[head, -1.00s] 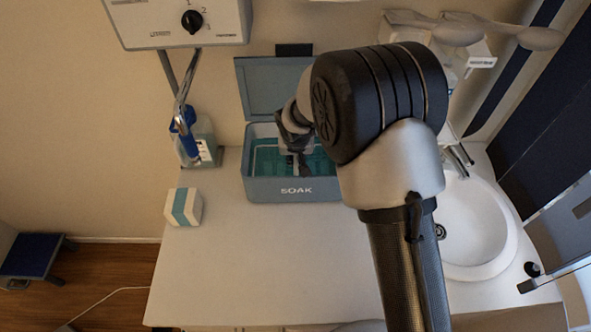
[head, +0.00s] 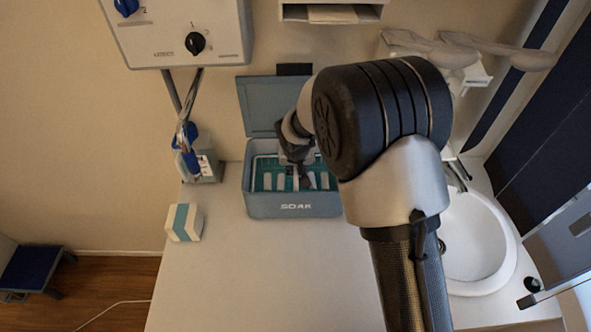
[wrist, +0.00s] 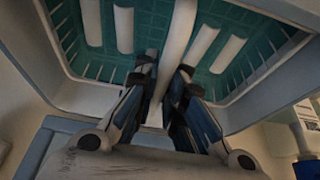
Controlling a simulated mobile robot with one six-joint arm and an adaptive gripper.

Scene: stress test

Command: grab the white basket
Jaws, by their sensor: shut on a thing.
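The white basket (head: 267,180) is in the open blue-grey box marked SOAK (head: 262,208). Its pale rim and several white bars show against teal inside the box. My gripper (head: 301,178) reaches down into the box from above; my arm hides the box's right side. In the wrist view, my gripper (wrist: 167,80) is shut on a white bar of the basket (wrist: 178,35), which runs up between the fingers. Whether the basket touches the box floor cannot be told.
The box lid (head: 268,104) stands open at the back. A white and teal block (head: 184,222) lies on the counter (head: 230,275) at left. A sink (head: 480,245) is at right. A wall unit with knobs (head: 180,35) hangs above. The front counter is clear.

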